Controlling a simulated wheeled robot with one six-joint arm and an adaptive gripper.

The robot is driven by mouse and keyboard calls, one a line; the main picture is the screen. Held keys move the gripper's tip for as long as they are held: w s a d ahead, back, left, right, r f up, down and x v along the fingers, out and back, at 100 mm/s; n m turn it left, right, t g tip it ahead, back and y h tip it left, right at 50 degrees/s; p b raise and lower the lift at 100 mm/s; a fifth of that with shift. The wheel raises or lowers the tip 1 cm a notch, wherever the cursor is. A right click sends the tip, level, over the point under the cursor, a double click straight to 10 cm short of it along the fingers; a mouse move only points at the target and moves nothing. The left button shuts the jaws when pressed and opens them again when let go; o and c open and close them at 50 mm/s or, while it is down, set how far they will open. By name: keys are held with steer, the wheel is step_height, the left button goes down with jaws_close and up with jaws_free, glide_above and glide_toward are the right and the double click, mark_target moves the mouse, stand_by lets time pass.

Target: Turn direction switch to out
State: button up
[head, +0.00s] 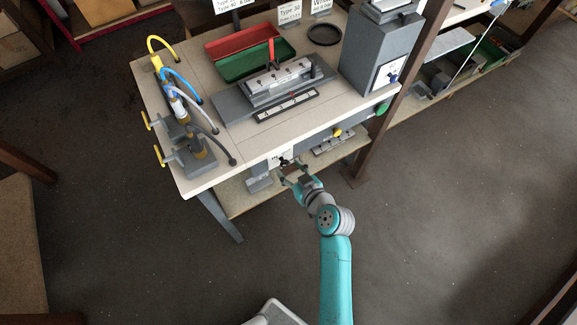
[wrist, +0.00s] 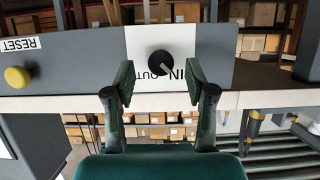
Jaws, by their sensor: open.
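The direction switch is a round black knob (wrist: 160,63) on a white plate (wrist: 143,40) with the words OUT and IN beside it. A small pale mark shows on the knob, but which word it points to is hard to tell. In the wrist view my gripper (wrist: 160,83) is open, with one green finger pad on each side of the knob and gaps between. It does not appear to touch the knob. In the head view my gripper (head: 292,172) is at the bench's front edge, in front of the switch panel, and mostly hides the knob.
A yellow button (wrist: 17,77) with a RESET label (wrist: 20,45) is on the same panel. The bench top (head: 215,172) holds a clamp fixture, a red and green tray (head: 245,50) and hoses at left. A lower shelf (head: 235,195) lies beneath. The floor in front is clear.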

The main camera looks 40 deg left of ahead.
steer(key=shift+x, duration=0.85)
steer(key=shift+c, duration=0.2)
jaws_close()
